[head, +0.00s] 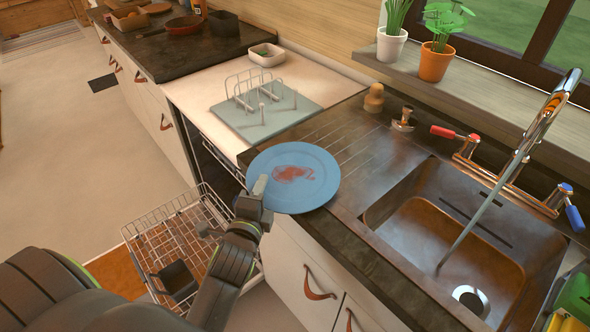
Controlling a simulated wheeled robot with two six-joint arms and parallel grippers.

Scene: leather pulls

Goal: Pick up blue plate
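The blue plate (318,177) is at the front edge of the dark counter, left of the sink, with its left front part extending past the edge. It is nearly level, with a red stain in its middle. My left gripper (259,192) is at the plate's left front rim, with a finger overlapping the rim. The other finger is hidden, so I cannot tell whether it grips the rim. I cannot tell whether the plate rests on the counter or is slightly raised. My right gripper is not in view.
A sink (440,230) with a tall faucet (535,130) is on the right. An open dishwasher with a pulled-out wire rack (175,235) is below left. A wire dish rack (265,105) stands behind the plate. A wooden brush or stopper (374,98) stands near the sill.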

